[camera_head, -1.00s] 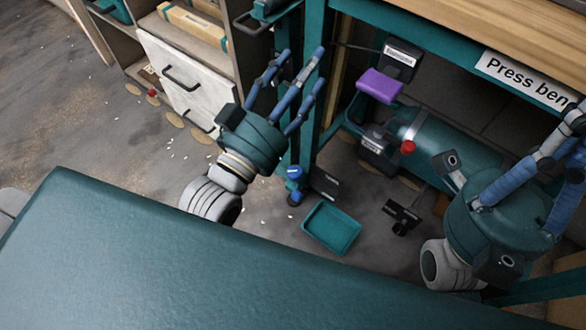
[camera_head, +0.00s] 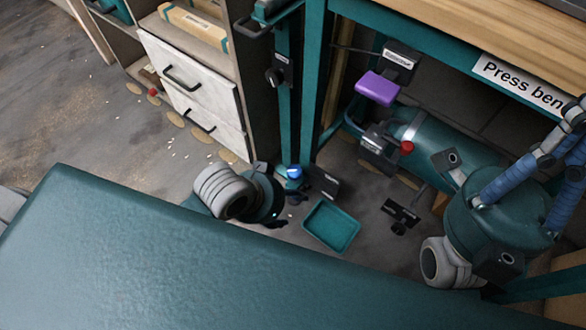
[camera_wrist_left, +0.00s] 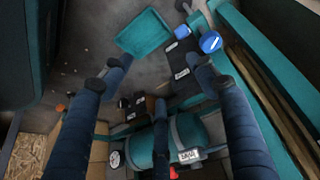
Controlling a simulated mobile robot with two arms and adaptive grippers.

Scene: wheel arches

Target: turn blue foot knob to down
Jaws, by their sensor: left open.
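The blue foot knob (camera_head: 294,172) sits low at the foot of the teal bench post in the head view. In the left wrist view a round blue knob face (camera_wrist_left: 210,42) with a pale mark shows, close beside one fingertip and not gripped. A second small blue part (camera_wrist_left: 181,32) is left of it. My left gripper (camera_head: 284,205) points down beside the post, its fingers mostly hidden behind its own body. In the wrist view the left gripper (camera_wrist_left: 160,72) is open and empty, fingers spread. My right gripper (camera_head: 568,150) is at the right edge, its fingertips cut off.
A teal tray (camera_head: 331,225) lies on the floor right of the knob. A black labelled plate (camera_head: 322,182) stands close beside the knob. A teal cylinder (camera_head: 445,143) lies under the bench, with a purple block (camera_head: 378,88) above. White drawers (camera_head: 195,80) stand left.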

